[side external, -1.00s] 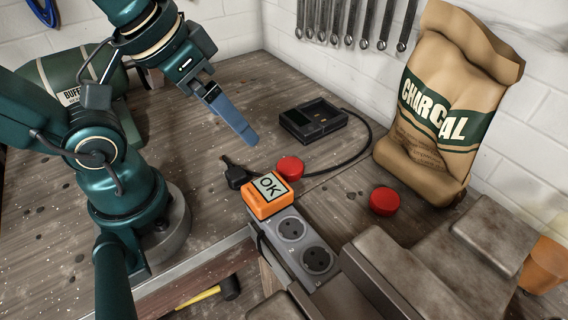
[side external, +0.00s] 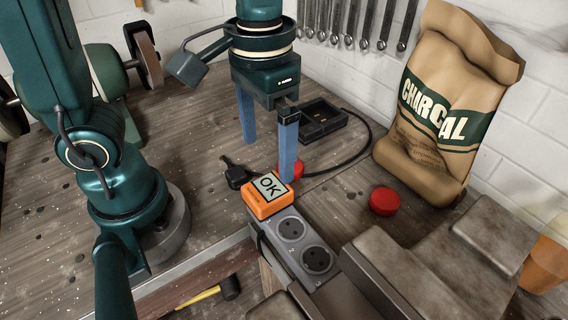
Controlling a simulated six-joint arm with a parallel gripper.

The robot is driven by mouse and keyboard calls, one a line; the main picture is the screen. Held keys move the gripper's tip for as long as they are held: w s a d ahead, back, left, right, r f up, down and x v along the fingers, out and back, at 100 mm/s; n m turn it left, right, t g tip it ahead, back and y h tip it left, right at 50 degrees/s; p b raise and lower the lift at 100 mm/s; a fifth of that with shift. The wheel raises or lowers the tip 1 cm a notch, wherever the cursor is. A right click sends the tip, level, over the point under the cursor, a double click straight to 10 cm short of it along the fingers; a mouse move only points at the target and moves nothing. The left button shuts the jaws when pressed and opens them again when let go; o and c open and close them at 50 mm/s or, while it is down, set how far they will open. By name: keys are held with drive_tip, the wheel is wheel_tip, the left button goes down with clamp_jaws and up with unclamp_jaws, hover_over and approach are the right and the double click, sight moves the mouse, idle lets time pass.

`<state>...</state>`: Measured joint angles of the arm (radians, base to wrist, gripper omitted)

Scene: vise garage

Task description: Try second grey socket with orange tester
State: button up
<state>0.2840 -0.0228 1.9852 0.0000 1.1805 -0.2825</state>
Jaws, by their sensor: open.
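The orange tester (side external: 266,204) sits on the far end of the grey socket strip (side external: 297,257), its display reading OK. Two round sockets of the strip show bare: the nearer one is marked 3 (side external: 317,260), and the one beside the tester seems marked 2 (side external: 291,229). My gripper (side external: 267,163) points down with its two blue fingers wide apart and nothing between them. It is just behind the tester in the picture; its right finger overlaps a red cap. I cannot tell its exact height.
A black plug (side external: 236,174) with a cable lies left of the strip. A black charger (side external: 322,121) is behind. Another red cap (side external: 384,201) lies right, before the charcoal sack (side external: 437,115). The vise (side external: 420,262) fills the front right. A hammer (side external: 210,293) lies below.

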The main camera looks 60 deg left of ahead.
sight(269, 187)
drive_tip(key=shift+f, duration=0.1)
drive_tip(key=shift+f, duration=4.4)
clamp_jaws()
drive_tip(key=shift+r, duration=3)
